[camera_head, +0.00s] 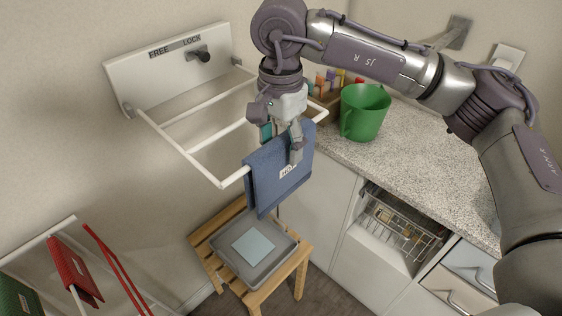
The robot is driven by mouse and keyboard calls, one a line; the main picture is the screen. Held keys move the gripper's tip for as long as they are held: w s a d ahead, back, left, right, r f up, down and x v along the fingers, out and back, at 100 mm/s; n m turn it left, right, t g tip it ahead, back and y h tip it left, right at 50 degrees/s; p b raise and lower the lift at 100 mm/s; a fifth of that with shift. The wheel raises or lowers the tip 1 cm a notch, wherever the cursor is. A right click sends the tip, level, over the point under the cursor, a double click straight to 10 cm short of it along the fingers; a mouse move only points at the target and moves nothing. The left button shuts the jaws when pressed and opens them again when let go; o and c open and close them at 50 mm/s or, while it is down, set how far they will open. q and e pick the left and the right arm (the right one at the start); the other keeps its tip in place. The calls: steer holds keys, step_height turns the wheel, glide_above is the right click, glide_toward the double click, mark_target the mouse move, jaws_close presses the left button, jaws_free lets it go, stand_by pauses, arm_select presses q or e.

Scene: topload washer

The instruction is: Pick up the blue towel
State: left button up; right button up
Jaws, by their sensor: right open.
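The blue towel (275,178) hangs folded over the front bar of a white wall rack (190,160), with a white label on its front. My right gripper (281,142) points down at the towel's top edge, from above. Its fingers are open, one in front of the towel and the other seemingly behind it, partly hidden. I cannot tell whether the fingers touch the cloth. My left gripper is out of view.
A wooden stool (206,257) holding a grey tray (243,281) stands below the towel. A green mug (364,112) stands on the speckled counter (415,145) at right. An open wire basket (402,226) is below. Red and green cloths hang at lower left.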

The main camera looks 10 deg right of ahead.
mark_target(281, 164)
steer(key=shift+f+p, duration=0.5)
steer(key=shift+f, duration=0.1)
step_height(281, 164, down, 4)
steer(key=shift+d+r+p, duration=0.15)
steer(key=shift+r+p, duration=0.05)
steer(key=shift+p, duration=0.5)
steer(key=shift+f, duration=0.25)
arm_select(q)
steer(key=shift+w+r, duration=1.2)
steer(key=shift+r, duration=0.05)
arm_select(e)
jaws_close()
